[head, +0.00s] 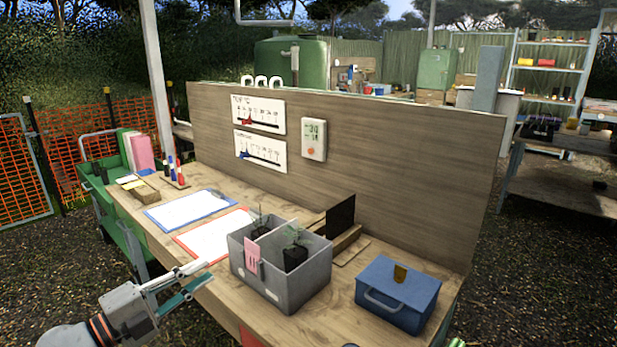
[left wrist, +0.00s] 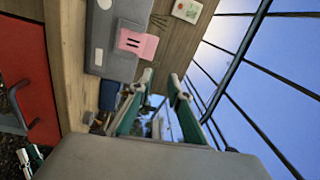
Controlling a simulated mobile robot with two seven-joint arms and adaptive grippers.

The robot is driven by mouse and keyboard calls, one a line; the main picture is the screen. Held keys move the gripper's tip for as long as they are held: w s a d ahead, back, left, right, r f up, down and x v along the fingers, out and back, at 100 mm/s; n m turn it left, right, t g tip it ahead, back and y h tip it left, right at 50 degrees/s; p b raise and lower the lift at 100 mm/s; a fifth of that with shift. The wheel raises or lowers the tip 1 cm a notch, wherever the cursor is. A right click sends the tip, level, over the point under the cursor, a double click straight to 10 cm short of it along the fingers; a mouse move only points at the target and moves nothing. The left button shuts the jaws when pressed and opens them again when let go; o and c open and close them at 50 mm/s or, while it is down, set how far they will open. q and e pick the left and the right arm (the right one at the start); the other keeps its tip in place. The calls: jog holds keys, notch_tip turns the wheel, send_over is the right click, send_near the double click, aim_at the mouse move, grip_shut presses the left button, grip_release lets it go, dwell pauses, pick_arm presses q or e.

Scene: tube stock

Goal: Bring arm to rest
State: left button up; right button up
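My left gripper (head: 207,272) is in front of the bench, near its front edge, left of the grey divided box. Its two teal and silver fingers stand apart with nothing between them. The left wrist view also shows the gripper (left wrist: 158,88) with a clear gap between the fingers. A small white and green part at the lower left of the left wrist view looks like my right gripper (left wrist: 32,158). It is too small and dark to tell its state.
The bench holds a grey box (head: 290,293) with seedlings and a pink tag, a blue case (head: 398,295), a blue-edged clipboard (head: 190,209) and a red-edged clipboard (head: 212,238). A wooden panel (head: 400,150) stands behind. Open gravel (head: 50,280) lies at the left.

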pick_arm(q)
jog(key=s+f+n+t+y, duration=0.1)
jog(key=s+f+n+y, duration=0.35)
jog(key=f+n, duration=0.55)
jog(key=s+f+n+y, duration=0.45)
jog(key=f+n, duration=0.25)
jog(key=f, duration=0.6)
jog(key=s+d+f+n+g, duration=0.1)
jog(key=s+d+f+g, duration=0.1)
jog(key=s+f, duration=0.4)
jog(key=s+d+f+n+g, duration=0.2)
jog(key=s+d+f+g, duration=0.1)
jog(key=s+f, duration=0.4)
jog(key=shift+d+f, duration=0.45)
jog(key=shift+f, duration=0.1)
